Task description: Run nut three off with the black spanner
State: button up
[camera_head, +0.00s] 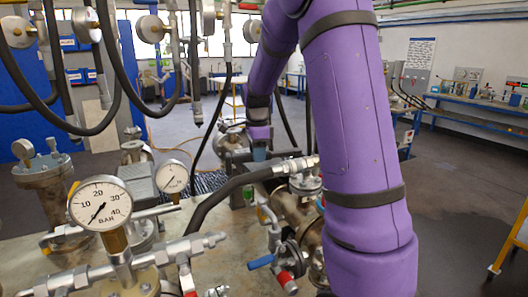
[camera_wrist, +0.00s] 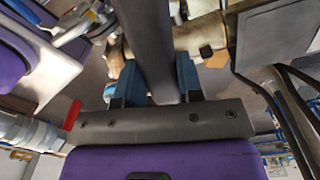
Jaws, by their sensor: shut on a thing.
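My gripper (camera_wrist: 161,80) has blue fingertips and is shut on a dark grey-black bar, which I take to be the black spanner (camera_wrist: 150,35). The bar runs from between the fingers out past the top edge of the wrist view, so its working end is not seen. A beige metal flanged part (camera_wrist: 192,38) lies beyond the bar. I cannot pick out nut three in either view.
Pressure gauges (camera_head: 100,203) and a vessel with valves (camera_head: 290,212) crowd the bench in front. A thick black hose (camera_head: 225,192) crosses below my gripper. More black hoses hang at upper left. Open floor (camera_head: 455,175) lies at right.

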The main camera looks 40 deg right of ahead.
jog(key=shift+s+d+r+m, duration=0.35)
jog(key=shift+s+d+m, duration=0.25)
jog(key=shift+s+m, duration=0.15)
jog(key=shift+s+d+f+m, duration=0.1)
jog(key=shift+s+d+m, duration=0.05)
jog(key=shift+d+m, duration=0.1)
jog(key=shift+a+f, duration=0.1)
jog(key=shift+f, duration=3.2)
